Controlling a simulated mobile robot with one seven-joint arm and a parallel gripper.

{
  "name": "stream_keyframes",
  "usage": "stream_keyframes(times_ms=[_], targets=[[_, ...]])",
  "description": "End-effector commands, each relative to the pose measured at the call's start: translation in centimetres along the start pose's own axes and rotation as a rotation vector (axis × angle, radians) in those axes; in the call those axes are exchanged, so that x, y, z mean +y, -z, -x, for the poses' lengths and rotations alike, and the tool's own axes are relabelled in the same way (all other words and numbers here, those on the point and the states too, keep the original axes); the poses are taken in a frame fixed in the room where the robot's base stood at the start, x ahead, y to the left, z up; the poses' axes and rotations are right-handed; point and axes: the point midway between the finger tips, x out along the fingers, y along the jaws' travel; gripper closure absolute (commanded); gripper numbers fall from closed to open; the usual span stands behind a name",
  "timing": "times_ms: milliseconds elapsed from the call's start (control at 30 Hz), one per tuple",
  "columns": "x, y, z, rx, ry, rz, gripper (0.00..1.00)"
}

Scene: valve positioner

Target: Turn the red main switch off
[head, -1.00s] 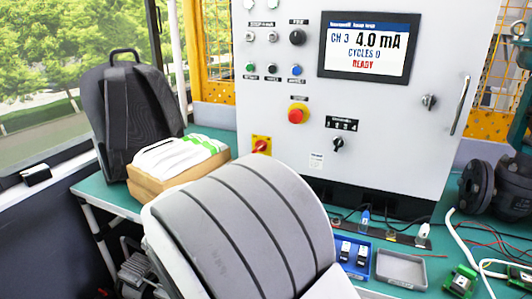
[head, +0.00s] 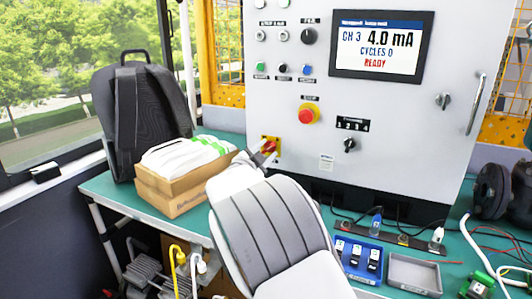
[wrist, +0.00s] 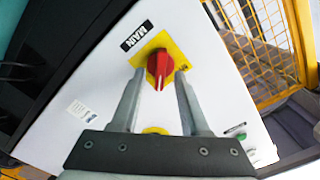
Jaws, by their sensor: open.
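The red main switch (head: 269,146) sits on a yellow plate low on the left of the white cabinet front. In the wrist view, its red knob (wrist: 160,68) is centred, with a "MAIN" label (wrist: 137,36) beside it. The knob's handle lies nearly along the picture's vertical. My gripper (wrist: 159,77) is open and empty, pointing at the switch, with one fingertip on each side of the knob's lower end in the picture. In the head view, my gripper (head: 263,157) is close to the switch and partly covers its plate. I cannot tell whether the fingers touch the knob.
A red emergency button (head: 308,114) on yellow is to the upper right of the switch, with a black selector knob (head: 349,145) further right. A cardboard box (head: 185,193) of white packets and a backpack (head: 140,100) stand left. A blue tray (head: 357,262) is on the bench.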

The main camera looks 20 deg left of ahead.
Motion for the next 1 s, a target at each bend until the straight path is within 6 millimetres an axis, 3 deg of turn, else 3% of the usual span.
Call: stream_keyframes(times_ms=[233, 433, 500, 1000], targets=[[0.0, 0.03, -0.05, 0.0, 0.0, 0.0, 0.57], [0.0, 0.03, -0.04, 0.0, 0.0, 0.0, 0.93], [0.0, 0.03, -0.03, 0.0, 0.0, 0.0, 1.0], [-0.24, 0.26, -0.04, 0.0, 0.0, 0.041, 1.0]])
